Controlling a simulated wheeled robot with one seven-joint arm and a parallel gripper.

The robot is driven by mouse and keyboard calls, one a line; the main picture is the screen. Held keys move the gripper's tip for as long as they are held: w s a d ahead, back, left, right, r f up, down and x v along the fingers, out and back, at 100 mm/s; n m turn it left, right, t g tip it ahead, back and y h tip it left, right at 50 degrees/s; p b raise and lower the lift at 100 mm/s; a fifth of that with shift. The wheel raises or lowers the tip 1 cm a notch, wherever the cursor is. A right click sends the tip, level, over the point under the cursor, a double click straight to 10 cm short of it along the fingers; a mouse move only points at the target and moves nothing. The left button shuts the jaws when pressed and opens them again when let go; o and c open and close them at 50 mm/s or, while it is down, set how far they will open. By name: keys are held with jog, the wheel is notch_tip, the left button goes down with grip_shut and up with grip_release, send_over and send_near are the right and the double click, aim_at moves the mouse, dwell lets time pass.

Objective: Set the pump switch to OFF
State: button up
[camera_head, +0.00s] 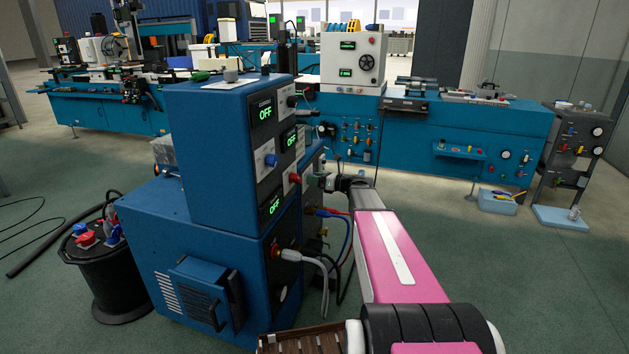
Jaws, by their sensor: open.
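The blue welder power cabinet (208,135) stands left of centre. Its angled right face carries three green displays, an upper one (265,112), a middle one (290,140) and a lower one (271,206), and all read OFF. Beside them are a blue knob (271,160), a dark knob (292,101) and a red knob (294,178). The small labels are too small to read, so I cannot tell which one is the pump switch. My gripper (324,182) is open at the end of my pink arm, just right of the red knob. A gap shows between them.
A blue lower cabinet (190,270) with a grey cable plug (292,255) is below. A black drum (105,280) with plugs stands left. The long blue bench (460,150) runs behind. A grey stand (570,150) is at right.

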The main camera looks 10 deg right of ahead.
jog(key=c, duration=0.9)
jog(key=shift+c, duration=0.2)
jog(key=shift+n, duration=0.3)
jog(key=n, duration=0.3)
jog(key=shift+n, duration=0.3)
jog(key=n, duration=0.4)
jog(key=shift+a+n, duration=0.1)
jog(key=shift+n, duration=0.2)
jog(key=n, duration=0.4)
jog(key=shift+s+n, duration=0.1)
jog(key=shift+n, duration=0.2)
jog(key=shift+f+n, duration=0.1)
jog(key=shift+n, duration=2.1)
